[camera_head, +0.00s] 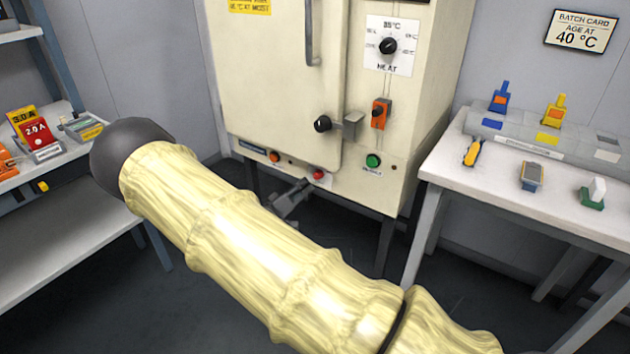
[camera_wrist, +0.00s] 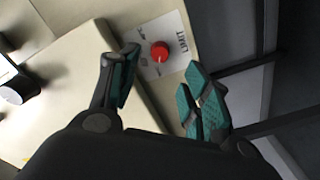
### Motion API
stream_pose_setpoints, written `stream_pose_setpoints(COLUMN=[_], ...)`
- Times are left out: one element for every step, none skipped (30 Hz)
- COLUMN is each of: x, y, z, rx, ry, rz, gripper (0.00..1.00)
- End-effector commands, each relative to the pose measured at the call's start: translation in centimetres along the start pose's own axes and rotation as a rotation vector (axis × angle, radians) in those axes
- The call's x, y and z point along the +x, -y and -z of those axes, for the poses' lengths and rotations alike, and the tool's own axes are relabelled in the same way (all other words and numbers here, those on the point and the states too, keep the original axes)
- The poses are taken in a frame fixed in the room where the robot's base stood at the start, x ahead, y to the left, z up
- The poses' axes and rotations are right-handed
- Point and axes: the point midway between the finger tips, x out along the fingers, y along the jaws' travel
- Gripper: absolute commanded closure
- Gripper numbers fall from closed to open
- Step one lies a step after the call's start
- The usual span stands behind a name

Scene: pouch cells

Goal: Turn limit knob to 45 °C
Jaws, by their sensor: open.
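The limit knob (camera_head: 319,174) is a small red knob low on the front of the cream oven cabinet (camera_head: 262,90). In the wrist view the red knob (camera_wrist: 160,51) sits on a white plate marked LIMIT (camera_wrist: 178,42); its other markings are too small to read. My gripper (camera_wrist: 163,62) is open, with one teal-padded finger on each side of the knob in the picture. I see no contact, and the gap in depth is unclear. In the head view my gripper (camera_head: 303,187) is small and dark, just below and left of the knob, partly hidden behind my arm.
A batch card (camera_head: 580,32) on the wall reads AGE AT 40 °C. A heat dial (camera_head: 388,45), black door knob (camera_head: 323,124), orange switch (camera_head: 380,113) and green button (camera_head: 373,160) are on the cabinet. A table (camera_head: 470,185) stands right, shelves (camera_head: 60,205) left.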

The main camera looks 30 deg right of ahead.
Motion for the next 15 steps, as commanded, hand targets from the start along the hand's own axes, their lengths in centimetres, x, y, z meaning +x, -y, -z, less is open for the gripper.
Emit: stream_pose_setpoints(x=[0.8, 1.3, 2.0, 2.5, 3.0, 3.6, 4.2, 4.7, 5.2, 5.7, 6.1, 6.5, 6.9, 7.2, 7.5], y=[0.0, 0.0, 0.1, 0.1, 0.1, 0.1, 0.1, 0.0, 0.1, 0.1, 0.1, 0.1, 0.1, 0.1, 0.1], z=[-0.1, -0.1, -0.1, -0.1, -0.1, -0.1, -0.1, -0.1, -0.1, -0.1, -0.1, -0.1, -0.1, -0.1, 0.0], rx=[-0.001, 0.000, 0.000, 0.000, 0.000, 0.000, 0.000, 0.000, 0.000, 0.000, 0.000, -0.001, -0.001, -0.001, 0.000], ry=[-0.001, -0.001, 0.000, -0.001, -0.001, -0.001, 0.000, 0.000, 0.000, -0.001, -0.001, -0.001, -0.001, -0.001, -0.001], rz=[-0.001, -0.002, 0.000, -0.001, 0.000, 0.001, 0.000, 0.000, 0.000, 0.001, 0.001, 0.001, 0.001, 0.001, 0.001], gripper=[0.52, 0.52, 0.52, 0.52, 0.52, 0.52, 0.52, 0.52, 0.52, 0.52, 0.52, 0.52, 0.52, 0.52, 0.52])
